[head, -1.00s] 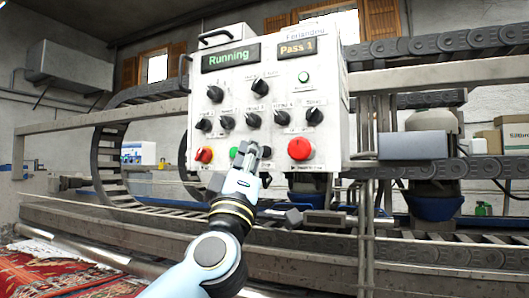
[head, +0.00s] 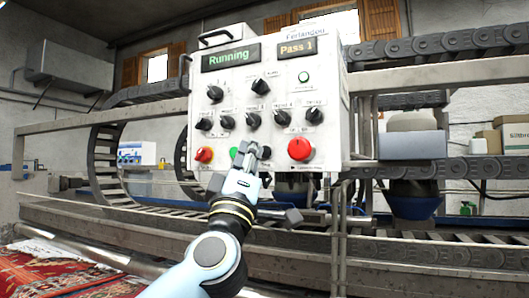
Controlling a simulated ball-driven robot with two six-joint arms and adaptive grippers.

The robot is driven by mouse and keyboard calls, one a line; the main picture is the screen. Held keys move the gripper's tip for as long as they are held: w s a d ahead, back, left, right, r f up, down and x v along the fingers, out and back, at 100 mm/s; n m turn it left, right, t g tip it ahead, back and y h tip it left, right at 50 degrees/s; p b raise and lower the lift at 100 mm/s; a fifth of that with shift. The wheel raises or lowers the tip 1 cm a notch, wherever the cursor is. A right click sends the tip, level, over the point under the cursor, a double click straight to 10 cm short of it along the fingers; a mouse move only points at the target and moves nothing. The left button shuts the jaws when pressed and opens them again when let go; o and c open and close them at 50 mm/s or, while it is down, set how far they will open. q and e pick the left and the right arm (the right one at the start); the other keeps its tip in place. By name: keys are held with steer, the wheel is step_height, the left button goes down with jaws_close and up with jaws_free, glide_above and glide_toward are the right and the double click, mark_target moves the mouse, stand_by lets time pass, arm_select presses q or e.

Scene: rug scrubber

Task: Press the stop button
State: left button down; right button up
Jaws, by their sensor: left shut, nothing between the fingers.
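The white control box (head: 340,105) shows "Running" on its left display (head: 231,57) and "Pass 1" on its right display (head: 298,48). A large red button (head: 300,149) sits at the lower right of its face. A green button (head: 234,153) is at the lower middle, partly hidden by my gripper. A smaller red knob (head: 204,154) is at the lower left. My left gripper (head: 248,149) is shut and empty, in front of the panel's lower middle, left of the large red button. Whether it touches the panel I cannot tell. My right gripper is out of view.
Several black knobs (head: 261,87) cover the panel above the buttons. Metal rails (head: 450,69) and cable chains (head: 440,42) run behind and beside the box. A patterned red rug (head: 50,275) lies at the lower left.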

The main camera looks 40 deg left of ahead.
arm_select(q)
steer(key=shift+w, duration=0.1)
steer(key=shift+w+a, duration=0.15)
steer(key=shift+w, duration=0.15)
steer(key=shift+w+a+p, duration=0.1)
steer(key=shift+w+p, duration=0.25)
steer(key=shift+w, duration=0.05)
stand_by(0.8)
steer(key=shift+s, duration=0.1)
steer(key=shift+s+d+p, duration=0.3)
steer(key=shift+s+p, duration=0.1)
steer(key=shift+s, duration=0.3)
